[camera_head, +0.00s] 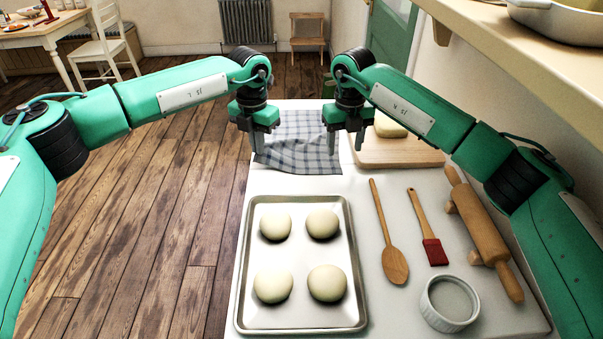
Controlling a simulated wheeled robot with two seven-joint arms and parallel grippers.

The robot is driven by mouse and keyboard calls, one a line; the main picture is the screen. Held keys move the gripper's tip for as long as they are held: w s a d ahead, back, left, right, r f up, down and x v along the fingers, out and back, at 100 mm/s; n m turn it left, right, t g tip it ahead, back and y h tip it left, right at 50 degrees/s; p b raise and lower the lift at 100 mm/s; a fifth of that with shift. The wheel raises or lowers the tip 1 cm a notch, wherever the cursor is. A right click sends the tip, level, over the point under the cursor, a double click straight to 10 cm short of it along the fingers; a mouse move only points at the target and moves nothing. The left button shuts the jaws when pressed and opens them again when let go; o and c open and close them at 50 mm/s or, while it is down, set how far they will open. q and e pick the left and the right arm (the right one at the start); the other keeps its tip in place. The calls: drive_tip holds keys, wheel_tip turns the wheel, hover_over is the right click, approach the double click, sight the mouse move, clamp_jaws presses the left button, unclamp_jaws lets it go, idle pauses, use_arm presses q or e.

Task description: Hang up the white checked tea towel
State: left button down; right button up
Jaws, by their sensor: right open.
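The white checked tea towel (302,153), with blue-grey lines, lies spread and slightly rumpled on the white worktop, behind the baking tray. My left gripper (257,147) is at the towel's left edge, pointing down. Its fingers overlap the towel's edge in the picture, and I cannot tell whether they touch or grip it. My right gripper (346,149) is open at the towel's right edge, close to the wooden board, with nothing seen between its fingers. The grippers and arms hide parts of the towel's sides. No hook or rail for the towel is clearly seen.
A baking tray (240,300) with several dough balls stands in front. A wooden board (400,155) with dough lies right of the towel. A wooden spoon (392,262), brush (433,249), rolling pin (485,235) and white ramekin (449,303) lie right. A shelf (530,65) overhangs at upper right.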

sight(336, 168)
drive_tip(key=c, duration=0.3)
wheel_tip(336, 168, up, 5)
drive_tip(key=a+n, duration=0.2)
drive_tip(key=n, duration=0.2)
drive_tip(key=shift+s+d+f, duration=0.1)
drive_tip(key=shift+s+f, duration=0.05)
drive_tip(key=shift+f, duration=2.25)
drive_tip(key=shift+s+d+f, duration=0.1)
drive_tip(key=shift+f, duration=2.3)
drive_tip(key=shift+c, duration=0.4)
clamp_jaws()
